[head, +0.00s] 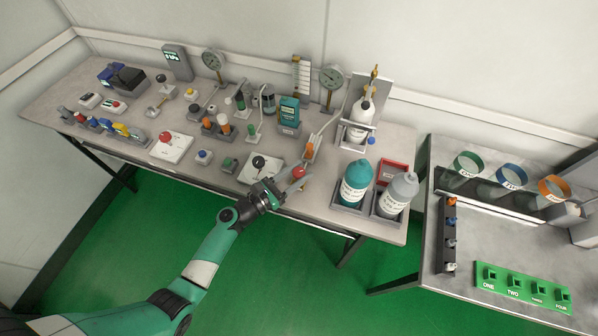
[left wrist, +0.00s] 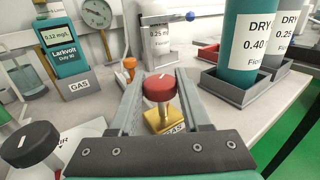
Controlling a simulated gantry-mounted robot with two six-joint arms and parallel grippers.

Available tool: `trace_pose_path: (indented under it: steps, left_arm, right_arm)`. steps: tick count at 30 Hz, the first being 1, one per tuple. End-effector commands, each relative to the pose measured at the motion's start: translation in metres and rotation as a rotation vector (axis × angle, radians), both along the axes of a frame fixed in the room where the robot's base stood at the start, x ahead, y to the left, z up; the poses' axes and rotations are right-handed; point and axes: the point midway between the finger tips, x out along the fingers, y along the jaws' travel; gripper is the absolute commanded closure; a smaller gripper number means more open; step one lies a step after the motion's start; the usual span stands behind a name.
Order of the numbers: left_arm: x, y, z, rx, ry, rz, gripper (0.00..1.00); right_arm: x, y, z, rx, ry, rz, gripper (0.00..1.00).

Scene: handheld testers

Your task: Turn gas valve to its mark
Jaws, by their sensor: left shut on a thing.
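The gas valve has a round red knob (left wrist: 160,88) with a short white line on top, on a brass stem and a yellow base (left wrist: 166,120) lettered GAS. In the head view the red knob (head: 299,171) is at the front edge of the bench. My left gripper (head: 291,181) reaches it from the front; in the left wrist view its fingers (left wrist: 158,98) stand on both sides of the knob and are shut on it. The knob looks upright on its base. The mark on the base is not clear, as fingers and knob hide part of it. My right gripper is not in view.
A black-knobbed valve (head: 259,162) stands just left of the gas valve. A teal bottle (head: 355,182) and a grey bottle (head: 398,190) stand in trays to the right. A teal meter (head: 289,112) and an orange-handled tool (head: 309,152) are behind. Green floor lies in front.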

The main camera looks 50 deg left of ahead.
Motion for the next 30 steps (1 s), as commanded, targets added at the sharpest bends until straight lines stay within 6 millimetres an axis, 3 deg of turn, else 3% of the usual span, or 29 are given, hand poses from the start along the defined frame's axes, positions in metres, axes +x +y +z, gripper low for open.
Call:
trace_pose_path:
  steps: [8, 30]
  left_arm:
    - [0.000, -0.003, -0.003, -0.001, 0.000, 0.160, 1.00]
    - [0.001, -0.003, -0.003, -0.001, -0.002, 0.797, 1.00]
  right_arm:
    - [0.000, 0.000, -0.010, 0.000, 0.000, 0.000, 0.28]
    - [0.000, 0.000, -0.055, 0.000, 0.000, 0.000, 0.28]
